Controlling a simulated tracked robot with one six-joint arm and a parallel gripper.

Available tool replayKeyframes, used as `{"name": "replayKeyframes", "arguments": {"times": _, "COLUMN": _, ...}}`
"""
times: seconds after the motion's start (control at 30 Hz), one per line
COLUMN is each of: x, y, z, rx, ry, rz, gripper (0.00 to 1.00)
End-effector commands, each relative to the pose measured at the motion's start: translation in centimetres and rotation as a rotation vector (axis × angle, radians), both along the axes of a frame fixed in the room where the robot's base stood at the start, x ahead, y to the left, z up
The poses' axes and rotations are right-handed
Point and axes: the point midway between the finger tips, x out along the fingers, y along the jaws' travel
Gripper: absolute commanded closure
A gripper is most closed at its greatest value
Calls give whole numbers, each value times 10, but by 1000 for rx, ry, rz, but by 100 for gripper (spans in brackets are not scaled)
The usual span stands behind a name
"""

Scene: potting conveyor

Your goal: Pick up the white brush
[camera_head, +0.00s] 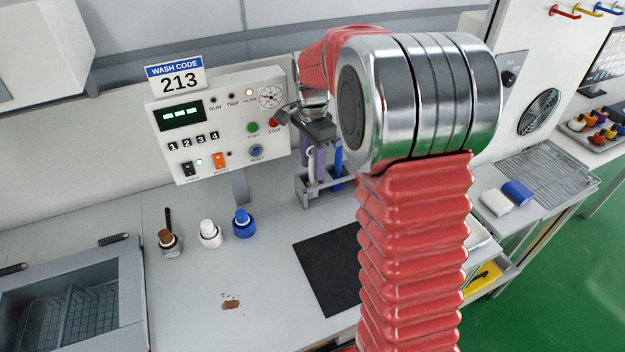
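A white handle (311,165), which looks like the white brush, stands upright in a small grey rack (316,199) on the bench, below the right end of the control panel. My gripper (312,163) is at the rack, pointing down. Two purple parts, apparently its fingers, extend below its grey body on either side of the white handle. I cannot tell whether they touch it or are closed on it. The lower end of the brush is hidden in the rack. A blue handle (338,160) stands just to the right in the same rack.
A black mat (325,270) lies in front. The control panel (225,125) rises behind. My red-sleeved arm hides the bench's right part.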

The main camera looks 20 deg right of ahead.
Motion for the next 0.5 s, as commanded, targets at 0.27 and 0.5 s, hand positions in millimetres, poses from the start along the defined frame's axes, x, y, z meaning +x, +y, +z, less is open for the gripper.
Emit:
{"name": "replayKeyframes", "arguments": {"times": 0.27, "x": 0, "y": 0, "z": 0, "rx": 0, "ry": 0, "rz": 0, "gripper": 81}}
{"name": "replayKeyframes", "arguments": {"times": 0.5, "x": 0, "y": 0, "z": 0, "rx": 0, "ry": 0, "rz": 0, "gripper": 98}}
